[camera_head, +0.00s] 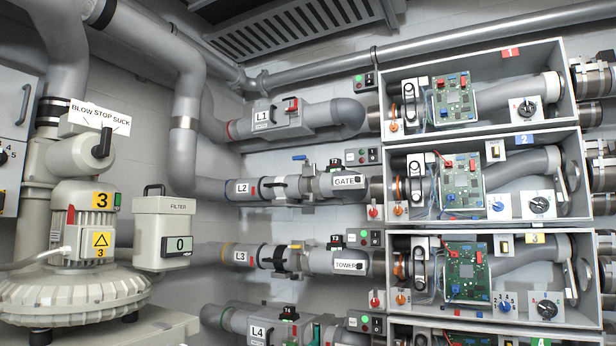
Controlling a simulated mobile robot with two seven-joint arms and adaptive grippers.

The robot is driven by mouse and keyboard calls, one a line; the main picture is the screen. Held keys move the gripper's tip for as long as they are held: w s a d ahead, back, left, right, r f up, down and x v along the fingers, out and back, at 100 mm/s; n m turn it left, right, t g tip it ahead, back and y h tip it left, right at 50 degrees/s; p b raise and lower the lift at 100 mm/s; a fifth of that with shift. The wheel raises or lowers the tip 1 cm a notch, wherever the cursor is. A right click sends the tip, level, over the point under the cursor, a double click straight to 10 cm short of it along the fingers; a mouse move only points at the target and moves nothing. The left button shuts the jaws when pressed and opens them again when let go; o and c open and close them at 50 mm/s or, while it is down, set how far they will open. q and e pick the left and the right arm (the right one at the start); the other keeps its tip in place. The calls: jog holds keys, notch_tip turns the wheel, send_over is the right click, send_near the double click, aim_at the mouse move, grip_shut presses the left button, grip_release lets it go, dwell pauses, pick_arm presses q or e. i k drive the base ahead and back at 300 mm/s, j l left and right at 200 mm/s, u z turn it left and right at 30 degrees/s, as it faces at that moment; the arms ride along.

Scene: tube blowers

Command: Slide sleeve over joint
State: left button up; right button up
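Several grey tube lines run across the wall, labelled L1 (263,116), L2 (242,188), L3 (241,257) and L4 (258,332). On L2 a grey collar with dark bands (281,188) sits around the tube, left of the part marked GATE (345,181). On L3 a black collar or clamp (284,260) sits around the tube, left of the part marked TOWER (347,264). I cannot tell which of these is the sleeve, or whether a joint lies under one. Neither of my grippers is in view.
Open grey cabinets with circuit boards (459,189) and knobs fill the right. Large pipes (188,110) cross overhead. The space before the tubes looks clear.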

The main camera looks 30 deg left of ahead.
aim_at(309, 183)
jog(key=i+u, duration=0.2)
jog(key=u, duration=0.15)
jog(key=i+u, duration=0.3)
jog(key=l+u, duration=0.15)
jog(key=u, duration=0.2)
jog(key=i, duration=0.05)
